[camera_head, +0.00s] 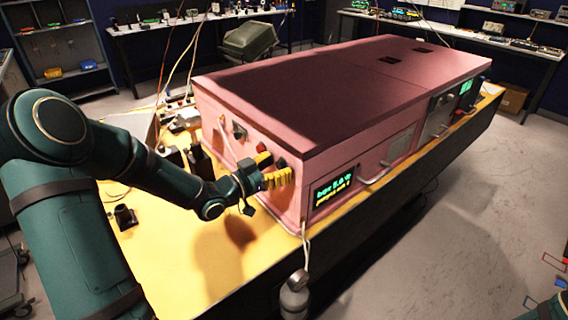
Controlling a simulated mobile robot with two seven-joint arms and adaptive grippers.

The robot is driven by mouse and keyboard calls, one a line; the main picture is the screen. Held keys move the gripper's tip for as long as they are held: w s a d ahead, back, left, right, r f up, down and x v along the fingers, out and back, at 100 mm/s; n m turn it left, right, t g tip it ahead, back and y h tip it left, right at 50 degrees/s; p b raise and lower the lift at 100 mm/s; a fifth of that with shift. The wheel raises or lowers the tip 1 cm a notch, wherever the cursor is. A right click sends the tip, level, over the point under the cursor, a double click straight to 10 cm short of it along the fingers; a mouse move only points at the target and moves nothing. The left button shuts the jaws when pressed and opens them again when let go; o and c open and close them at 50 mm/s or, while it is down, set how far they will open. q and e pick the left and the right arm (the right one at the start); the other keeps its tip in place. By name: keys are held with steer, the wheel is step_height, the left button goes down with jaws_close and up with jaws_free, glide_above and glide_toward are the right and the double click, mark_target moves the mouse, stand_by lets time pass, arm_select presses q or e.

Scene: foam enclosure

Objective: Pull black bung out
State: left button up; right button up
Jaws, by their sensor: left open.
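The pink foam enclosure (232,171) stands on the yellow-topped table. On its left end wall is a dark round piece (282,163), which looks like the black bung, partly covered by my gripper. A red piece (263,159) sits just left of it on the same wall. My left gripper (281,178), with yellow fingers, is open right in front of this wall, just below the dark piece. I cannot tell whether the fingers touch it. My right gripper is out of view.
A lit display (334,189) and handles are on the enclosure's long side. A black block (125,216) lies on the yellow tabletop (165,262). Dark items (199,161) stand behind my left arm. A grey cylinder (295,296) is below the table's front corner. Floor at right is mostly clear.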

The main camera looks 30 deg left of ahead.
arm_select(q)
jaws_close()
stand_by(0.4)
steer(key=p+v, duration=0.1)
steer(key=v, duration=0.5)
stand_by(1.2)
steer(key=shift+f, duration=0.1)
